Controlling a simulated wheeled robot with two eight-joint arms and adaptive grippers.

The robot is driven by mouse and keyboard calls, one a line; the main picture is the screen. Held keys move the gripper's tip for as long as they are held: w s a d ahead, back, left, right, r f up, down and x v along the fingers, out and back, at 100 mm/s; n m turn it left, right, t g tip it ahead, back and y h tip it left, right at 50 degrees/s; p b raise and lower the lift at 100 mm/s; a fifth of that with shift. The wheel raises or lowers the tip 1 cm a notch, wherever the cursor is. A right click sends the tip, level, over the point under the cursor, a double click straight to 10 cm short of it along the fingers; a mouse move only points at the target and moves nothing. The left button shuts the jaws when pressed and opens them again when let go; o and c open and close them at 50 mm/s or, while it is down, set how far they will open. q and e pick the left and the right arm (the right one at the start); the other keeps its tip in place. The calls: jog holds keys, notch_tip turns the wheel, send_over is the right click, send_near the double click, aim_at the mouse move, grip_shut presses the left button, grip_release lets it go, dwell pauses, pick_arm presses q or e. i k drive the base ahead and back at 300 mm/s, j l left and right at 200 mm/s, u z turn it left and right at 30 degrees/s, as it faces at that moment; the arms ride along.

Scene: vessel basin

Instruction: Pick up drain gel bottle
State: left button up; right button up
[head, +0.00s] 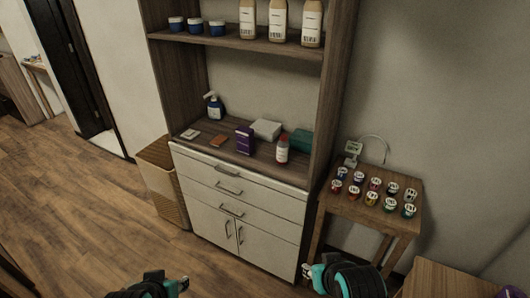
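A small bottle with a red cap and pale label (282,150) stands upright near the front right of the cabinet's counter. A blue bottle with a pump top (215,109) stands at the counter's back left. I cannot read the labels, so I cannot tell for sure which is the drain gel bottle. My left gripper (183,284) is at the bottom edge, low in front of the cabinet. My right gripper (306,271) is at the bottom, right of the cabinet doors. Both are well apart from the bottles, and their finger gaps are too small to judge.
The counter (207,145) also holds a purple box (245,140), a white box (267,129) and a green box (300,141). A shelf (240,41) above carries jars and tall bottles. A side table (350,211) with several small jars stands right, a wicker bin (161,185) left. Floor at left is clear.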

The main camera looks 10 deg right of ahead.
aim_at(283, 147)
jog(key=i+j+u, duration=0.1)
jog(key=u, duration=0.2)
jog(key=i+u, duration=0.35)
jog(key=i+z, duration=0.3)
jog(key=i, duration=0.15)
jog(key=i+j+z, duration=0.15)
jog(key=i+z, duration=0.15)
jog(key=i, duration=0.15)
